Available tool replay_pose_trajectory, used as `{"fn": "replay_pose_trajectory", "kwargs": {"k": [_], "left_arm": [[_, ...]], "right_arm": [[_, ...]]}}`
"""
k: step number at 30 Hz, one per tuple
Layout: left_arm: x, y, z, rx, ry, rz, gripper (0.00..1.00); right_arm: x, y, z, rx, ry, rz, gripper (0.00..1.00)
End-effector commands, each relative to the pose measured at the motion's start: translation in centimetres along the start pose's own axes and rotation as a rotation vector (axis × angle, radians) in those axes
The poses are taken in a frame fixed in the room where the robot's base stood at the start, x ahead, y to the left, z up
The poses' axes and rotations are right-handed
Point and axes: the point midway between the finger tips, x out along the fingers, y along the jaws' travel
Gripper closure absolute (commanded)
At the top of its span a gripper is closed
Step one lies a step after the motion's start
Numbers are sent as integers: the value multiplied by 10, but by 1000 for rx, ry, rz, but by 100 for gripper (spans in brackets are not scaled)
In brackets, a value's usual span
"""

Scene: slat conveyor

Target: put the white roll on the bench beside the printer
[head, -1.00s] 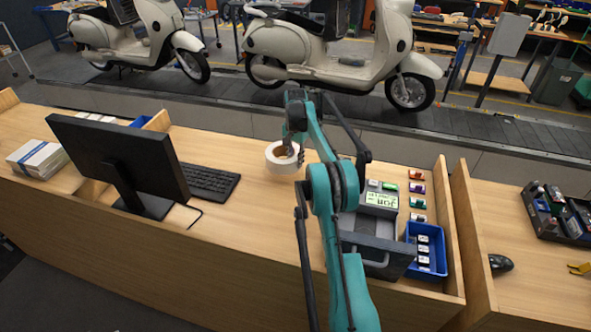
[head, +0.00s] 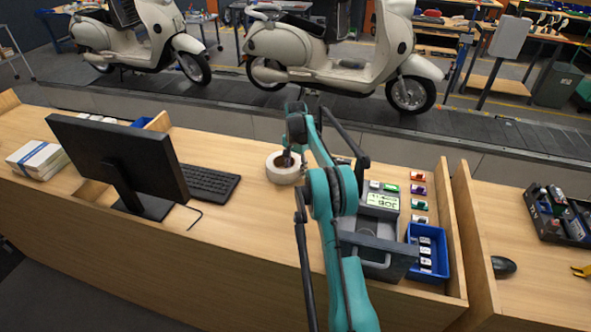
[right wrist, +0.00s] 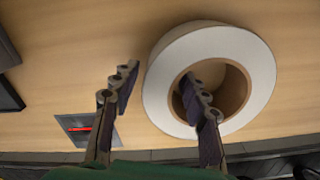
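The white roll (head: 272,174) lies flat on the bench (head: 245,215), between the keyboard and the grey printer (head: 382,201). It also shows in the right wrist view (right wrist: 253,62), with a brown core. My right gripper (head: 289,158) is over the roll. In the right wrist view my right gripper (right wrist: 160,85) is open: one finger is over or in the core hole, the other is outside the roll with a gap to its wall. The printer, with a lit green label or screen, is partly behind my right arm. My left gripper is not in view.
A monitor (head: 120,160) and keyboard (head: 208,183) are left of the roll. A blue bin (head: 440,262) and several small coloured items stand right of the printer, by a wooden divider (head: 455,225). Scooters stand on the conveyor behind. Bench in front of the roll is clear.

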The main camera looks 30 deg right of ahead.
Motion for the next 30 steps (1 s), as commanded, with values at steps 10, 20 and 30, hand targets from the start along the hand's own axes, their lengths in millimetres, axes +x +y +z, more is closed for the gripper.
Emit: {"fn": "replay_pose_trajectory", "kwargs": {"k": [10, 20, 30], "left_arm": [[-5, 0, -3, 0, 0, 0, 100], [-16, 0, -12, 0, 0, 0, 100], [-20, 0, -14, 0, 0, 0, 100]], "right_arm": [[-22, 0, 0, 0, 0, 0, 55], [-94, 0, 0, 0, 0, 0, 55], [-124, 0, 0, -1, 0, 0, 55]]}}
